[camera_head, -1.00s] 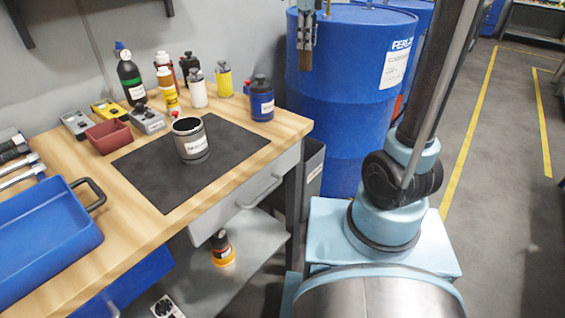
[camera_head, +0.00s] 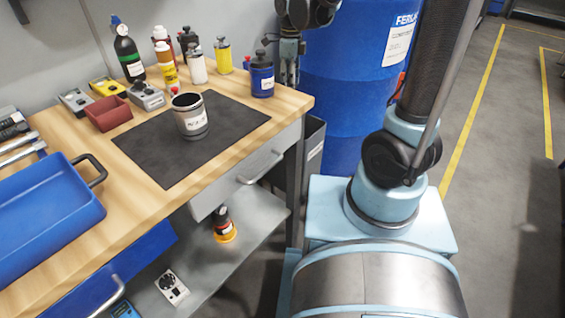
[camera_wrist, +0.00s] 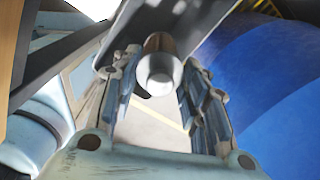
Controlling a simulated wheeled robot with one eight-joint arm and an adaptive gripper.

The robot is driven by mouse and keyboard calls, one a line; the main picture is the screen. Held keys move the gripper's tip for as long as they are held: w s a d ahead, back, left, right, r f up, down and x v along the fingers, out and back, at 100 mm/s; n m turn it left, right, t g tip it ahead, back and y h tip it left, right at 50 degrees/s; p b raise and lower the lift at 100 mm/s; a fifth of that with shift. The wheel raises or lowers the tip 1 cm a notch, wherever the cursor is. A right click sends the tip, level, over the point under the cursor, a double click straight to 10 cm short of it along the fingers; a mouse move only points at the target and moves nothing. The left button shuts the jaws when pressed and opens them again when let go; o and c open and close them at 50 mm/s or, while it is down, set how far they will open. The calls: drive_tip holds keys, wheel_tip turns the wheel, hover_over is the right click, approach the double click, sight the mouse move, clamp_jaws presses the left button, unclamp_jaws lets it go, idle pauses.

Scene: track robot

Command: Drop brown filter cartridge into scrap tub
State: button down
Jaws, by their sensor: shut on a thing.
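My gripper (camera_head: 288,77) hangs in front of the blue drum, off the far right corner of the workbench and above a tall dark grey bin (camera_head: 313,148). The bin stands on the floor beside the bench with a pale label; I take it for the scrap tub, but cannot read it. In the wrist view my gripper (camera_wrist: 160,88) is shut on a short cylinder with a pale round end and a brown side, the filter cartridge (camera_wrist: 158,72). The cartridge is hard to make out in the head view. The bin's inside is hidden in the head view.
A blue drum (camera_head: 350,110) stands close behind my gripper. The workbench (camera_head: 245,170) holds a dark mat (camera_head: 150,160) with a labelled grey pot (camera_head: 190,117), several bottles and a blue tray (camera_head: 40,225). Open floor lies to the right.

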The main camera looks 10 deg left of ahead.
drive_tip(key=shift+f, duration=1.7)
drive_tip(key=c, duration=0.9)
unclamp_jaws()
drive_tip(key=shift+o, duration=0.2)
drive_tip(key=shift+r, duration=0.15)
wheel_tip(320, 180, up, 12)
drive_tip(key=shift+w+f, duration=0.1)
drive_tip(key=shift+f, duration=0.05)
